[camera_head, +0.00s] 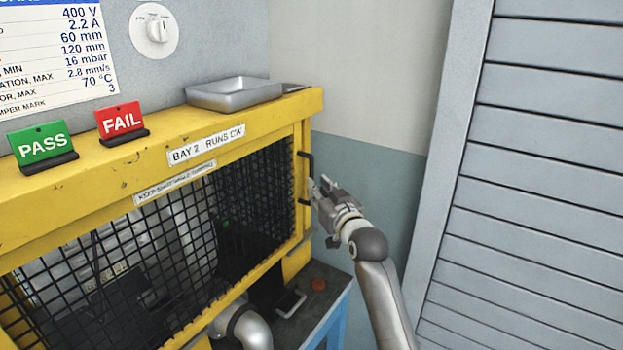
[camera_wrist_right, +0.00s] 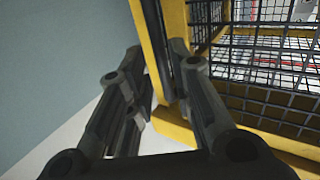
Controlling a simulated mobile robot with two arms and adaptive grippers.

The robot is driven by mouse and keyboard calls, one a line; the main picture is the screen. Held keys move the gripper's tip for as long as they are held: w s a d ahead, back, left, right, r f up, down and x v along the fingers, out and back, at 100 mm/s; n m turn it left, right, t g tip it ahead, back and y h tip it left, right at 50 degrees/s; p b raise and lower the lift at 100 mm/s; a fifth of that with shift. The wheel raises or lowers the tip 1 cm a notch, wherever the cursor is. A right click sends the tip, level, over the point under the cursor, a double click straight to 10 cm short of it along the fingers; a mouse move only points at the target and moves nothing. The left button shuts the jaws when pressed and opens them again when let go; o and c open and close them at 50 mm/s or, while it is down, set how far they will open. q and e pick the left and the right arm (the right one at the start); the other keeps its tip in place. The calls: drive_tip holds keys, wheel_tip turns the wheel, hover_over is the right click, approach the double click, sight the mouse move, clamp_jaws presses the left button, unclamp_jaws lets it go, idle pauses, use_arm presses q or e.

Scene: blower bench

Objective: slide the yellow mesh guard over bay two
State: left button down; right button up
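The yellow mesh guard, with black wire mesh (camera_head: 262,190) in a yellow frame, covers the front of the bay under the label "BAY 2 RUNS C/A". A black upright handle (camera_head: 307,166) is on its right end. My right gripper (camera_head: 320,184) is at this handle, its fingers apart. In the right wrist view, the open fingers (camera_wrist_right: 158,62) are around a dark upright bar, apparently the handle (camera_wrist_right: 152,25), beside a yellow post. I cannot tell whether they touch it. The mesh also shows there (camera_wrist_right: 265,75). My left gripper is not in view.
A metal tray (camera_head: 235,95), a green PASS sign (camera_head: 42,143) and a red FAIL sign (camera_head: 121,120) stand on the yellow top beam (camera_head: 75,195). Grey slatted panel (camera_head: 540,170) stands at right. Open space lies between it and the bench's right end.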

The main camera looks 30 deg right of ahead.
drive_tip(key=shift+w+d+p, duration=0.25)
drive_tip(key=shift+w, duration=1.05)
drive_tip(key=shift+w+d+p, duration=0.2)
drive_tip(key=shift+w+d, duration=0.05)
drive_tip(key=shift+w, duration=1)
drive_tip(key=shift+c, duration=0.2)
clamp_jaws()
